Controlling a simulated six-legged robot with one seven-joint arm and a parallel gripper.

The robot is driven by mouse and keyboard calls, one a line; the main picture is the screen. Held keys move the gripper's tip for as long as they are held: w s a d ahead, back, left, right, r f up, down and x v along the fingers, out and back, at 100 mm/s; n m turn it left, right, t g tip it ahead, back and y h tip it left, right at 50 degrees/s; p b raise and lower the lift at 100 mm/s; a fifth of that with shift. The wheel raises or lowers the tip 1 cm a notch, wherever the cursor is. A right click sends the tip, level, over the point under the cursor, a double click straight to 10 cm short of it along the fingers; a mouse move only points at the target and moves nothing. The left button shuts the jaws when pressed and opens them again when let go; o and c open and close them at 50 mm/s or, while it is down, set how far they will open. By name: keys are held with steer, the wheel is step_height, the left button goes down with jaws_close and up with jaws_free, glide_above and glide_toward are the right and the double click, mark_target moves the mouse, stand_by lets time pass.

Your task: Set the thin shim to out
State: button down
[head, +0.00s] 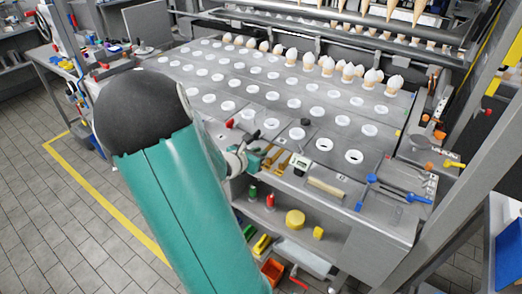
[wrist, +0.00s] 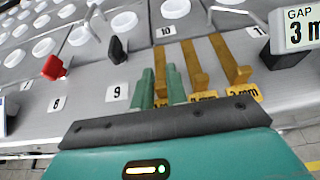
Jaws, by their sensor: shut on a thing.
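Three brass shims stick out side by side at the machine's front edge in the wrist view: a left one (wrist: 160,62), a middle one (wrist: 194,68) and a right one (wrist: 230,60). Labels in mm lie at their front ends; the right one appears to read 3 mm, the others are partly hidden. My gripper (wrist: 161,88) has its green fingers on either side of the left shim, which looks like the thin one, and is shut on it. In the head view my gripper (head: 257,159) is beside the shims, partly hidden by my arm. A gap display (wrist: 297,28) reads 3 mm.
A red-knobbed lever (wrist: 54,68) and a black-knobbed lever (wrist: 117,50) stand left of the shims. The deck (head: 250,105) has rows of white-rimmed holes. A lower shelf (head: 335,240) holds a yellow cylinder (head: 295,219) and bottles. Blue tools (head: 405,195) lie to the right.

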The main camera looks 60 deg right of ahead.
steer(key=shift+w+a+f, duration=0.1)
steer(key=shift+a, duration=0.25)
steer(key=c, duration=1.4)
jaws_free()
steer(key=shift+d, duration=0.15)
steer(key=v, duration=1.4)
